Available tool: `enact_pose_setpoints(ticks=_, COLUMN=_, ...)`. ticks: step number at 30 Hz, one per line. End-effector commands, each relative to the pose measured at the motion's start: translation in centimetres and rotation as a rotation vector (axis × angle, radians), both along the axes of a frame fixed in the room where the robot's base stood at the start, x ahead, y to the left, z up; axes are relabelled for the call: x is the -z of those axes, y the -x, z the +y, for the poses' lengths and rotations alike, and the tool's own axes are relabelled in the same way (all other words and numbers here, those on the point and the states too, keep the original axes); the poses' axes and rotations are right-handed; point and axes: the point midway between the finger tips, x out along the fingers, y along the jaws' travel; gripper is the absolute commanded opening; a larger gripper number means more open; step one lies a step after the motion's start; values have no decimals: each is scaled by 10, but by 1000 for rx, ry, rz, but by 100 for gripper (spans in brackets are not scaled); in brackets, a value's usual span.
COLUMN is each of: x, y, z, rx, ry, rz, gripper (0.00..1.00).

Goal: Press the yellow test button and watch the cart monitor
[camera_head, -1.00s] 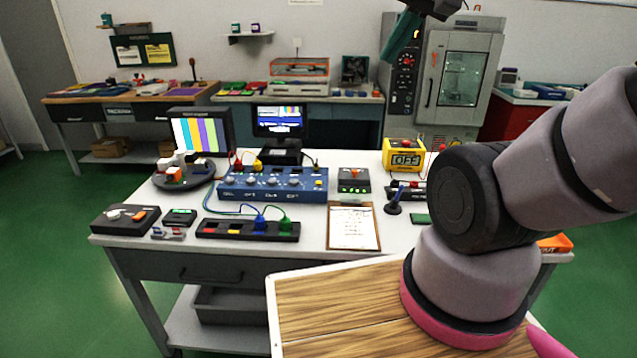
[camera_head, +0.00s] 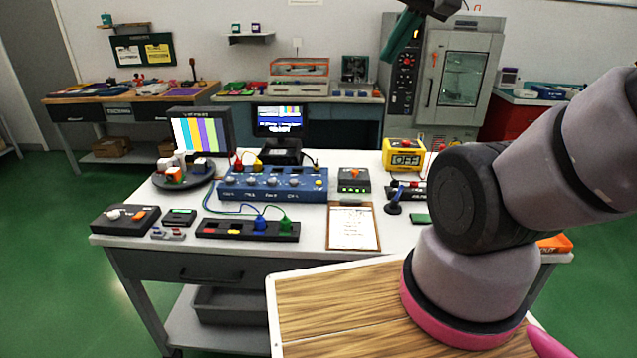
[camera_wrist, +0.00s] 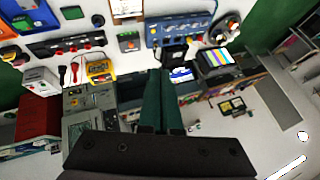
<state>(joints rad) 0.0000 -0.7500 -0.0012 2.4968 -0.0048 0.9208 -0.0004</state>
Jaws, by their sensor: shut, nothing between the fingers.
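My gripper (camera_head: 402,38) is raised at the top of the head view, its green fingers together, before the oven. In the wrist view my gripper (camera_wrist: 163,128) is shut and empty, apart from anything. A monitor with wide colour bars (camera_head: 200,134) stands at the left back of the bench. A smaller monitor (camera_head: 279,121) behind the bench shows colour bars and text on blue; I cannot tell which is the cart monitor. A black strip (camera_head: 207,229) carries red and yellow pieces and blue and green plugs. I cannot tell for sure which yellow part is the test button.
On the white bench are a blue knob panel (camera_head: 273,184), a yellow meter reading OFF (camera_head: 404,159), a grey box with an orange button (camera_head: 354,180), a clipboard (camera_head: 353,228) and a round carousel (camera_head: 183,180). An oven (camera_head: 458,80) stands behind. Bare bench shows around the clipboard.

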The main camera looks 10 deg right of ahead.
Motion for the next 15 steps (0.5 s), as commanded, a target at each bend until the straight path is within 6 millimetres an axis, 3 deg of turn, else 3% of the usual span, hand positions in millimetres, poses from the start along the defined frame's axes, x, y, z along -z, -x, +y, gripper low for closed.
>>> enact_pose_setpoints(ticks=9, x=1, y=-4, z=-1, rx=-4, ry=10, rz=-1, gripper=0)
enact_pose_setpoints(ticks=15, x=10, y=-40, z=-14, rx=-53, ry=116, rz=-17, gripper=0)
